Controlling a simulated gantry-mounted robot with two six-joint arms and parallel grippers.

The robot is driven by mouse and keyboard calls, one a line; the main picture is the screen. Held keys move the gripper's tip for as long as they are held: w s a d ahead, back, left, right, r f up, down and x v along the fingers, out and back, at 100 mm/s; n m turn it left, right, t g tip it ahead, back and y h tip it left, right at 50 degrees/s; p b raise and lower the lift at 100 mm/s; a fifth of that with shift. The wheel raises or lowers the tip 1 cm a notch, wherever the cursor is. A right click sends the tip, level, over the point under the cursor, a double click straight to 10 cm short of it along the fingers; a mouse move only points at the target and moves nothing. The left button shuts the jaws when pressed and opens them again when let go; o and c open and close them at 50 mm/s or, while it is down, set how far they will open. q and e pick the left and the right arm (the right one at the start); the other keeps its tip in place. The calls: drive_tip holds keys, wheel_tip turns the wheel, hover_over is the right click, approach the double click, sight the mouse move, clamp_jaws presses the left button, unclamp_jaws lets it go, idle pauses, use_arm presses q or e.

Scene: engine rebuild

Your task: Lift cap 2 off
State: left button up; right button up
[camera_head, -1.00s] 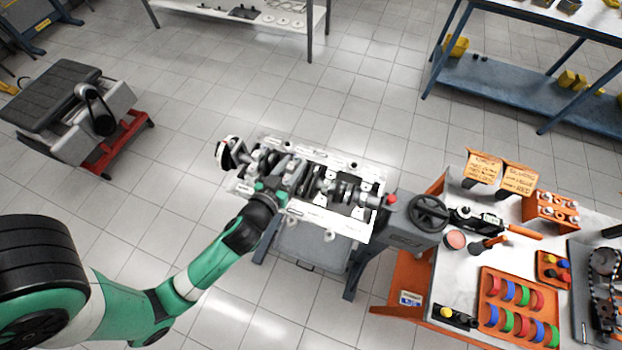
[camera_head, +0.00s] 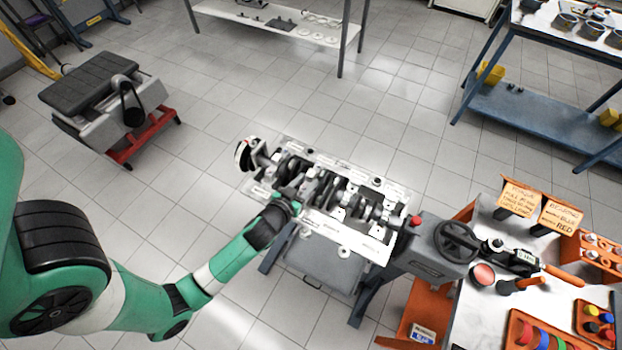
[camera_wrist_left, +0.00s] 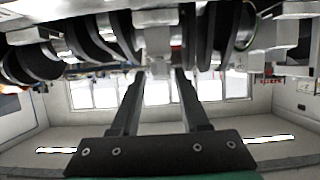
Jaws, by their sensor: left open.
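The engine block (camera_head: 345,245) is on a stand mid-floor, with the crankshaft (camera_head: 366,211) lying along its upward face. Light grey bearing caps cross the crankshaft; I cannot tell which is cap 2. My left gripper (camera_head: 297,191) is at the near side of the block, over its left half, and partly covers the crankshaft there. In the left wrist view my gripper (camera_wrist_left: 158,80) is open, its two dark fingers pointing at the crankshaft. A pale grey block-shaped part (camera_wrist_left: 157,45), perhaps a cap, shows just beyond the gap between the fingertips. Contact cannot be told.
A handwheel (camera_head: 457,242) stands at the block's right end, beside an orange-edged workbench (camera_head: 480,310) with tools and trays. A red-framed cart (camera_head: 140,139) is at the left. Shelving tables stand at the back. The floor between is clear.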

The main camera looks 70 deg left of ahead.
sight(309, 178)
use_arm(q)
drive_tip(key=x, duration=0.4)
drive_tip(key=shift+w+a+f, duration=0.1)
drive_tip(key=shift+w+a, duration=0.05)
drive_tip(key=shift+a, duration=0.15)
clamp_jaws()
